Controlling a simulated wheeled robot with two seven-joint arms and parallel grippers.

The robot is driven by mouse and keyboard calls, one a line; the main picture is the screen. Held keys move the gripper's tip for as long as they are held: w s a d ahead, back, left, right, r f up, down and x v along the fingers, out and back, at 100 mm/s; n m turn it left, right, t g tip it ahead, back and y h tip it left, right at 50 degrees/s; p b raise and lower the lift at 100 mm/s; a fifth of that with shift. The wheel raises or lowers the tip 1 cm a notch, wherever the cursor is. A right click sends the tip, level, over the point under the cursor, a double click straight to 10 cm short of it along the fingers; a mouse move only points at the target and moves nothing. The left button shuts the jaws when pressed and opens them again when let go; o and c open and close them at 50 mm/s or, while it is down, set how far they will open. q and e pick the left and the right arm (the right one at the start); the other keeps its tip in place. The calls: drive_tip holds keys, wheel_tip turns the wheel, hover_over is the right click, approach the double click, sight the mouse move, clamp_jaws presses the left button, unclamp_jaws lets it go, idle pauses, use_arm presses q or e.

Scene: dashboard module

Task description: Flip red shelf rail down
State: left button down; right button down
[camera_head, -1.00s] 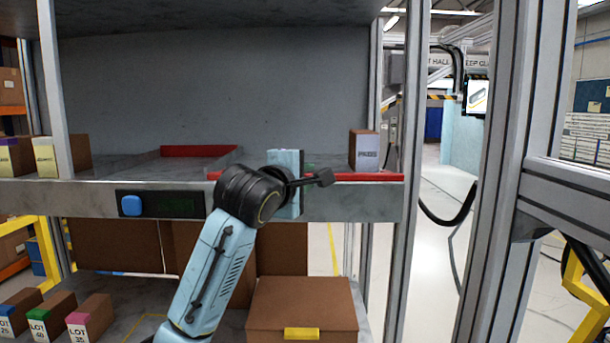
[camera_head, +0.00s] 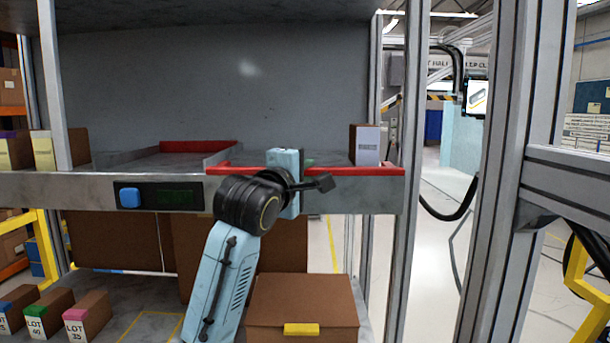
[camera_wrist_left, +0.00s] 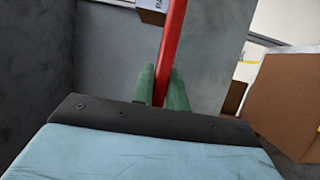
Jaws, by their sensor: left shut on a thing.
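The red shelf rail (camera_head: 365,171) runs along the front edge of the right part of the grey shelf (camera_head: 80,190), roughly level with its top. It also shows in the left wrist view (camera_wrist_left: 172,40), running upward between the green fingers. My left gripper (camera_head: 308,162) is in front of the shelf and reaches over its edge. Its fingers (camera_wrist_left: 163,88) are shut on the red rail. In the head view, the light blue gripper body and dark wrist hide the middle of the rail and most of the fingers. My right gripper is not in view.
A brown and white box (camera_head: 367,146) stands behind the rail's right part. A panel with a blue button (camera_head: 130,197) is on the shelf front. A brown carton with a yellow tab (camera_head: 301,305) and several lot boxes (camera_head: 90,313) sit below. An upright post (camera_head: 410,120) borders the right side.

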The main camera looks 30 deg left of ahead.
use_arm(q)
drive_tip(key=shift+f, duration=0.1)
drive_tip(key=c, duration=1.7)
unclamp_jaws()
drive_tip(key=s+b, duration=0.2)
drive_tip(key=s, duration=0.2)
drive_tip(key=s+d+b, duration=0.1)
drive_tip(key=s+b, duration=0.1)
drive_tip(key=s, duration=0.3)
drive_tip(key=s+d+b, duration=0.1)
drive_tip(key=s+b, duration=0.1)
drive_tip(key=s, duration=0.2)
drive_tip(key=shift+s+d+f, duration=0.1)
drive_tip(key=shift+s+f, duration=0.05)
drive_tip(key=shift+f, duration=0.15)
